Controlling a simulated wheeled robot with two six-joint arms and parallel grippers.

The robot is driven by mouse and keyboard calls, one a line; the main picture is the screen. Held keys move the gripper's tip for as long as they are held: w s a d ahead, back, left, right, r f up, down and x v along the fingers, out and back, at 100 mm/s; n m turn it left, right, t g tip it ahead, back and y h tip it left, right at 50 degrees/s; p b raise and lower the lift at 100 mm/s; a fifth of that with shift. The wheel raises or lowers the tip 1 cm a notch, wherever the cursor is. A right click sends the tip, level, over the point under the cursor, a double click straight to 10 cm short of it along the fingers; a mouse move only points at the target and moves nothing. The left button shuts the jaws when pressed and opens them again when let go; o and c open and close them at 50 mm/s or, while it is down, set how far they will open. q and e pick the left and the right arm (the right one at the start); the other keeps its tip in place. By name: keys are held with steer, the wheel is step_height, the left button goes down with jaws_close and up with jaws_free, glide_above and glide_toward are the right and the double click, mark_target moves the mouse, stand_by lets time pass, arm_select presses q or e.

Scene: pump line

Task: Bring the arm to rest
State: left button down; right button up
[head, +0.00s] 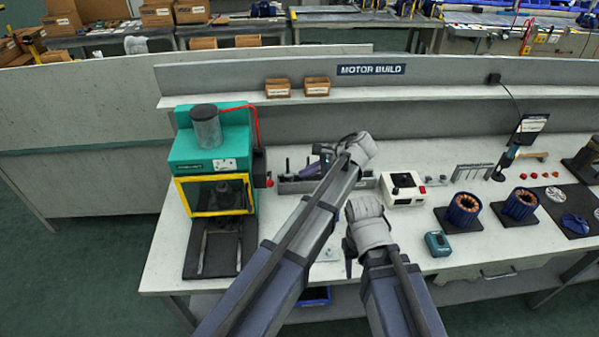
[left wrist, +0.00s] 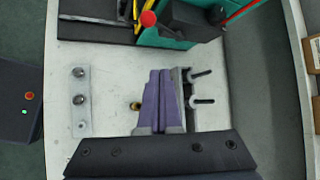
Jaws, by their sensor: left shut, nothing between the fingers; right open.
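My left arm reaches up from the bottom of the head view over the bench. Its gripper (head: 311,169) is at the grey tool tray, partly hidden by the arm. In the left wrist view the purple fingers (left wrist: 161,98) are together with nothing between them. They are above the bench top beside bolts or pins in the tray. My right arm is bent low over the front of the bench. Its gripper (head: 348,262) is mostly hidden behind the wrist, and only a small dark part shows.
A green press (head: 212,150) with a yellow-framed guard stands at the left. A white control box (head: 403,189), a teal device (head: 437,243) and two copper-wound stators (head: 464,209) stand to the right. A shelf (head: 430,97) runs along the back. Bench top between the press and arms is mostly clear.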

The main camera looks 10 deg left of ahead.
stand_by(0.4)
arm_select(q)
steer(key=s+a+f+n+g+h, duration=0.1)
steer(key=s+a+f+n+h, duration=0.2)
steer(key=s+n, duration=0.55)
steer(key=s+a+f+n+g+h, duration=0.1)
steer(key=s+a+f+n+h, duration=0.15)
steer(key=s+n+h, duration=0.65)
steer(key=s+d+f+m+y+b, duration=0.2)
steer(key=s+d+f+m+y, duration=0.1)
steer(key=s+d+m, duration=0.5)
steer(key=d+y, duration=0.1)
steer(key=d, duration=0.2)
steer(key=shift+s+d+f+g+y+b, duration=0.15)
steer(key=shift+d+g+y+b, duration=0.15)
steer(key=shift+d, duration=0.1)
steer(key=c, duration=1.6)
jaws_free()
